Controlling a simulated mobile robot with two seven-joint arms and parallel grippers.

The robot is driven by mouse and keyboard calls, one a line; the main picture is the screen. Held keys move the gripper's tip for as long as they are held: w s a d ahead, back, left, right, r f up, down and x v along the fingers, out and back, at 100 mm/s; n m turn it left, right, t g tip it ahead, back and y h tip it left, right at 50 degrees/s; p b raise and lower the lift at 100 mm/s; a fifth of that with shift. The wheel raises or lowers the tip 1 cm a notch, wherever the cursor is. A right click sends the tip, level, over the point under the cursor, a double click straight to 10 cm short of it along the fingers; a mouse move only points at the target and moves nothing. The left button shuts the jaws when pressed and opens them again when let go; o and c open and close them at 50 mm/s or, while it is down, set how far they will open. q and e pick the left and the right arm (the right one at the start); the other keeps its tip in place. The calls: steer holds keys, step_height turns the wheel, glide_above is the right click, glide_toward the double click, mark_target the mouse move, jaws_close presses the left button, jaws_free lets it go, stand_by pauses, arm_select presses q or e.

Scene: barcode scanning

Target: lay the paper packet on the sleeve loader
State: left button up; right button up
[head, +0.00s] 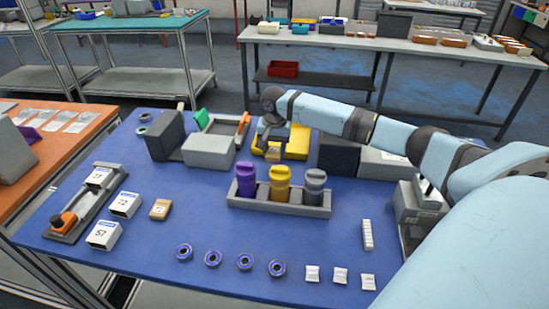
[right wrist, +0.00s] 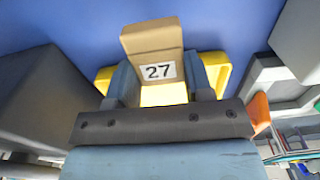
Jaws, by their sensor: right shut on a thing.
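My right gripper (head: 270,146) is above the back middle of the blue table. It is shut on a brown paper packet (head: 273,154). The right wrist view shows the packet (right wrist: 152,42) between the two fingers, with a white label reading 27 facing the camera. A yellow fixture (head: 297,142) is close by the gripper; in the right wrist view this yellow fixture (right wrist: 218,68) lies behind the packet and fingers. Whether the packet touches it is unclear. I cannot tell for certain which fixture is the sleeve loader. My left gripper is not in view.
A grey rack (head: 245,200) with purple, yellow and grey containers stands in front of the gripper. Grey boxes (head: 337,155) flank it. Another brown packet (head: 160,209) and white labelled boxes (head: 104,235) lie left, beside a device with an orange knob (head: 64,221).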

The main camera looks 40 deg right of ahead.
mark_target(274, 158)
step_height(274, 158, down, 4)
steer(key=shift+f, duration=0.2)
steer(key=o, duration=1)
steer(key=shift+c, duration=0.2)
